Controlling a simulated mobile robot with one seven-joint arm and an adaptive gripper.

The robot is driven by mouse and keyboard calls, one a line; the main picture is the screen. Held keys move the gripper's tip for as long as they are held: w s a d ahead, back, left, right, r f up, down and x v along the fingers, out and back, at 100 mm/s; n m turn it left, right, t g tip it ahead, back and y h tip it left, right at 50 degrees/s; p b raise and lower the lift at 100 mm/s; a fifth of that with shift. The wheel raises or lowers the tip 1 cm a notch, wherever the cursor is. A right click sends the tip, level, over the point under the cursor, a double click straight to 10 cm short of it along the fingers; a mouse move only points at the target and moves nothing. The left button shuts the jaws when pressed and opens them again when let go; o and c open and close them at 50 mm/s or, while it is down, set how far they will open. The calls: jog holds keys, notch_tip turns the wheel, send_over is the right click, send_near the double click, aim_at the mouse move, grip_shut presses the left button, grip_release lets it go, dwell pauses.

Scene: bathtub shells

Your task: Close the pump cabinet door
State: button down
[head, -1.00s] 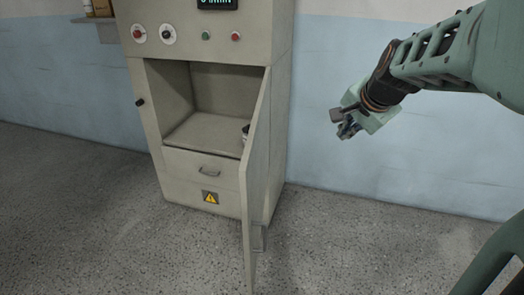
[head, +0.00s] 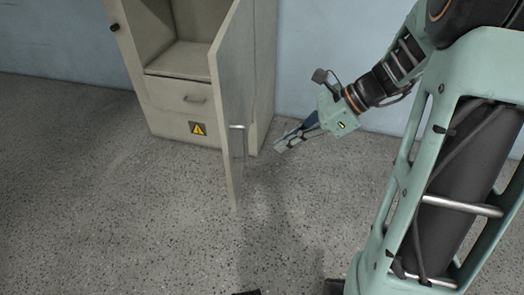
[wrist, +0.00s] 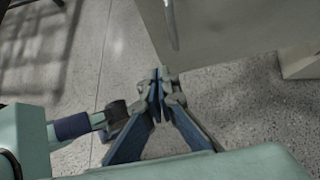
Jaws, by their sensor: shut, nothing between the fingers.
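The pump cabinet (head: 178,120) is beige and stands against the wall at the upper left of the head view. Its door (head: 229,110) is swung wide open towards me, hinged on the cabinet's right side. A metal handle (head: 237,127) shows on the door's outer face. In the wrist view the door (wrist: 172,12) shows at the top, with the handle on it. My gripper (head: 281,146) is shut and empty, to the right of the door and apart from it. Its closed fingertips (wrist: 158,73) point towards the door's lower edge in the wrist view.
Inside the cabinet is an open compartment (head: 182,58), above a drawer (head: 180,97) and a yellow warning label (head: 198,129). A dark knob (head: 115,27) is on the left edge. Speckled floor (head: 120,220) is clear in front. The wall (head: 320,40) is behind my arm.

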jog(key=b, duration=0.3)
send_near(232, 165)
notch_tip(232, 165, down, 4)
jog(key=a, duration=0.3)
jog(key=shift+a+b, duration=0.15)
jog(key=shift+b, duration=0.2)
jog(key=shift+a+r, duration=0.1)
jog(key=shift+a, duration=0.35)
jog(key=shift+a, duration=0.15)
